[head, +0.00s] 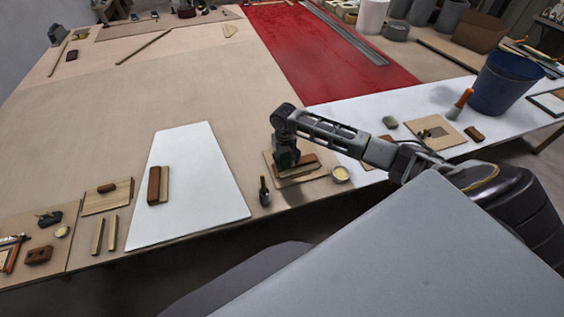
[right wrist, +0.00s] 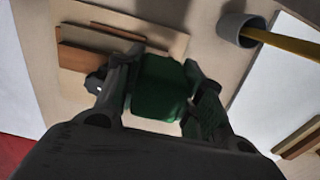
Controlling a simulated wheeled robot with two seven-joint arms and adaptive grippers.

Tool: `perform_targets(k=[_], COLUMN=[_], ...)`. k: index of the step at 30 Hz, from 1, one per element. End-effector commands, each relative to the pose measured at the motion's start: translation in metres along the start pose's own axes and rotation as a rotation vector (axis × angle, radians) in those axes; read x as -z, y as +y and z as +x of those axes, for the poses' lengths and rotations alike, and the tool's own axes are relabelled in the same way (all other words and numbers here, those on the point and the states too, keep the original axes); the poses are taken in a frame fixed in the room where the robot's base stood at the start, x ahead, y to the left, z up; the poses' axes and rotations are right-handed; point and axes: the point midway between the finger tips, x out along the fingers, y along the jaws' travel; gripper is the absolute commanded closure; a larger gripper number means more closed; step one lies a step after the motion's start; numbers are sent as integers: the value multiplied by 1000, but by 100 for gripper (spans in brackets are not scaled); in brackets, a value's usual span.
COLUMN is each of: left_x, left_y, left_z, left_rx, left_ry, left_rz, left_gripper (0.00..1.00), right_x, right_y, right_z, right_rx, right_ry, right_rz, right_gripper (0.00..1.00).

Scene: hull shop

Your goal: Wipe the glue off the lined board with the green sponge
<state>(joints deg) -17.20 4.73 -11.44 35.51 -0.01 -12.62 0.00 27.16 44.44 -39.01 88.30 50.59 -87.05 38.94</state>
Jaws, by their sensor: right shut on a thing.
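My right gripper (head: 287,158) is shut on the green sponge (right wrist: 160,88), which sits between its two fingers in the right wrist view. In the head view the sponge is mostly hidden by the gripper. The gripper is over a tan wooden board (head: 300,181) with brown strips on it, near the table's front edge. This board also shows in the right wrist view (right wrist: 150,34), partly covered by the gripper. I cannot make out drawn lines or glue on it, nor tell whether the sponge touches it. My left gripper is not in view.
A small cup (head: 265,192) with a stick stands left of the board, and a small round dish (head: 340,174) to its right. A white sheet (head: 205,195) bears a brown and tan block (head: 155,184). A blue bucket (head: 503,82) stands far right. The table's middle is clear.

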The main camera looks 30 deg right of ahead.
Motion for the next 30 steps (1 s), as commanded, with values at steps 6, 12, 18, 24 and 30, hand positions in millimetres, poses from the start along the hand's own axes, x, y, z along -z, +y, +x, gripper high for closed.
perform_targets(k=[6, 12, 18, 24, 30], left_x=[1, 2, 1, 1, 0], left_y=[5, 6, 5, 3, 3], left_z=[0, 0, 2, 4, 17], left_rx=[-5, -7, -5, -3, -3], left_ry=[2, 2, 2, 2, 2], left_rz=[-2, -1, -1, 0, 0], left_gripper=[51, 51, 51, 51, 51], right_x=[0, 0, 0, -1, 0], right_y=[0, 0, -1, 0, 0], right_z=[0, 2, 10, 26, 38], right_rx=[0, 0, 1, 0, 0], right_ry=[0, 0, 0, -1, 0], right_rz=[0, 0, 0, 0, -1], right_gripper=[81, 81, 81, 81, 81])
